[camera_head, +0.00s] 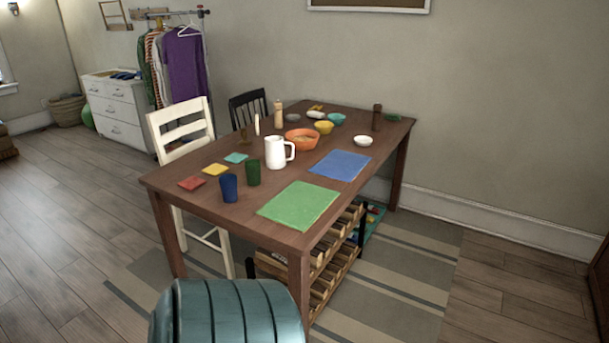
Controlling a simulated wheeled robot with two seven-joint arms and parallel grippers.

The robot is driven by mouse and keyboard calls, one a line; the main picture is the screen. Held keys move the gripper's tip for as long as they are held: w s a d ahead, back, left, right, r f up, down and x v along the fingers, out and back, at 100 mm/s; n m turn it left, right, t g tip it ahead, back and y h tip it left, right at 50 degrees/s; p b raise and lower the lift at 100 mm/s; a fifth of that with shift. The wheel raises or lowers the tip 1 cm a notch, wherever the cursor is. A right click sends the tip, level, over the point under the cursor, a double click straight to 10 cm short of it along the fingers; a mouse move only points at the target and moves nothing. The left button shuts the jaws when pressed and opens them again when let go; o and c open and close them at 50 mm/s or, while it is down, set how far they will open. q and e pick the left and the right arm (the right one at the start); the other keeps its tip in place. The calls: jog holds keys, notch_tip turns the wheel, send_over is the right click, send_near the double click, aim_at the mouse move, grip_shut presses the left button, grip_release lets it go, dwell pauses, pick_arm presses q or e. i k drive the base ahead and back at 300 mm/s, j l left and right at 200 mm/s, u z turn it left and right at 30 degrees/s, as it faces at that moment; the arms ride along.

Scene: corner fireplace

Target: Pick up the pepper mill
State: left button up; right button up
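A dark brown, upright, mill-shaped piece (377,117) stands near the far right end of the brown wooden table (225,155); it looks like the pepper mill. A lighter wooden, bottle-shaped piece (278,115) stands upright near the table's back edge, and it is too small to tell for sure what it is. Neither of my grippers is in view.
The table also holds a white pitcher (274,153), an orange bowl (302,139), cups and placemats. A teal ribbed rounded piece (228,315) stands at the table's near side. A white chair (182,128) is at the left. Floor right of the table is clear.

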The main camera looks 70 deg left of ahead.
aim_at(376, 127)
jog(key=u, duration=2.1)
